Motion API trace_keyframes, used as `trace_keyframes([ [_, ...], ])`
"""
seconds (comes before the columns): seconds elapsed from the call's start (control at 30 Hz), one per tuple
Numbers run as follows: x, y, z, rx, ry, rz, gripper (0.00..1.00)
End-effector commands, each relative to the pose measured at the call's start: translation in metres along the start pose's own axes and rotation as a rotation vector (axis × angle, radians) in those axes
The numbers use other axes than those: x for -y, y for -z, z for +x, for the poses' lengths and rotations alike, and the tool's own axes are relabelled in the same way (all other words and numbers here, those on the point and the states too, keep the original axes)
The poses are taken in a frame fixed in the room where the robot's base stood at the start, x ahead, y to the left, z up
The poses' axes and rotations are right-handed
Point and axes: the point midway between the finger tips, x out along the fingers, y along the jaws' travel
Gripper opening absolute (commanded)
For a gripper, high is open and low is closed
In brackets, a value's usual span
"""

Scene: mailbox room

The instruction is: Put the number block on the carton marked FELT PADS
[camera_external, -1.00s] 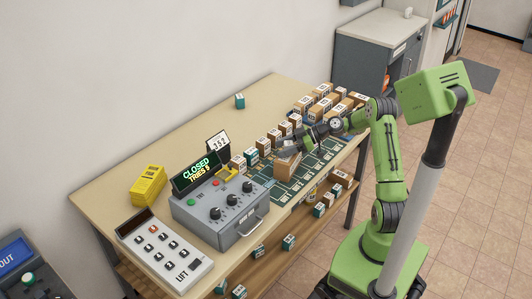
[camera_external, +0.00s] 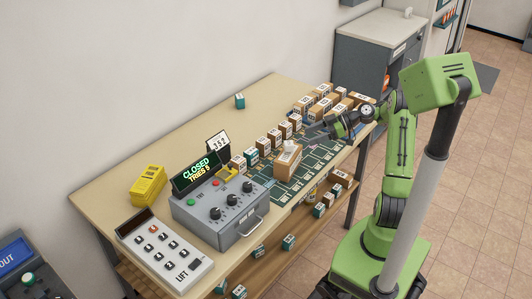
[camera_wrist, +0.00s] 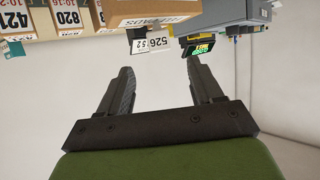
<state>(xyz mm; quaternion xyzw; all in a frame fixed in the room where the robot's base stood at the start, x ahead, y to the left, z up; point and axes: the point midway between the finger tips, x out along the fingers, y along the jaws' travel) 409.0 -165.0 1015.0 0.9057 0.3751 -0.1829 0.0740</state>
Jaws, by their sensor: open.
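A brown carton (camera_external: 286,164) stands on the dark green marked mat, with a small whitish block (camera_external: 290,146) on its top. In the wrist view the picture is upside down; the carton (camera_wrist: 150,8) shows at the top edge with inverted lettering that looks like PADS. A white face reading 526 (camera_wrist: 158,42) shows at its top side, seemingly the block. My gripper (camera_external: 314,136) is open and empty, to the right of the carton and apart from the block. Its two spread fingers (camera_wrist: 159,73) have clear space between them in the wrist view.
A row of numbered cartons (camera_external: 262,143) runs behind the mat (camera_external: 310,165), with more cartons at the far right. A grey control box (camera_external: 220,210) reading CLOSED, a keypad (camera_external: 165,250) and a yellow stack (camera_external: 147,184) stand left. A teal block (camera_external: 240,101) lies near the back edge.

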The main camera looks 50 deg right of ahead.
Motion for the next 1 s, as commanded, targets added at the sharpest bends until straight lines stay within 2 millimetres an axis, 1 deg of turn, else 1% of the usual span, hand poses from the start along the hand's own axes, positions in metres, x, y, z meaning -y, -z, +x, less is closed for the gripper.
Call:
trace_keyframes([
  [0.07, 0.010, 0.009, 0.008, 0.050, 0.019, 0.007, 0.65],
  [0.17, 0.039, 0.029, 0.031, 0.206, 0.044, 0.048, 0.65],
  [0.23, 0.070, 0.042, 0.044, 0.345, 0.033, 0.091, 0.65],
  [0.27, 0.084, 0.047, 0.047, 0.404, 0.020, 0.109, 0.65],
  [0.3, 0.104, 0.053, 0.049, 0.475, -0.006, 0.133, 0.65],
  [0.33, 0.118, 0.058, 0.048, 0.524, -0.034, 0.153, 0.65],
  [0.37, 0.134, 0.061, 0.046, 0.569, -0.065, 0.171, 0.65],
  [0.4, 0.155, 0.065, 0.041, 0.622, -0.117, 0.197, 0.65],
  [0.47, 0.186, 0.068, 0.028, 0.678, -0.204, 0.240, 0.65],
  [0.5, 0.205, 0.068, 0.017, 0.700, -0.268, 0.272, 0.65],
  [0.57, 0.231, 0.065, -0.003, 0.711, -0.362, 0.327, 0.65],
  [0.6, 0.245, 0.061, -0.016, 0.707, -0.418, 0.365, 0.65],
  [0.7, 0.268, 0.048, -0.045, 0.678, -0.523, 0.458, 0.65],
  [0.8, 0.277, 0.038, -0.060, 0.652, -0.577, 0.519, 0.65],
  [0.9, 0.279, 0.035, -0.065, 0.645, -0.594, 0.540, 0.65],
  [1.0, 0.278, 0.035, -0.064, 0.646, -0.595, 0.541, 0.65],
])
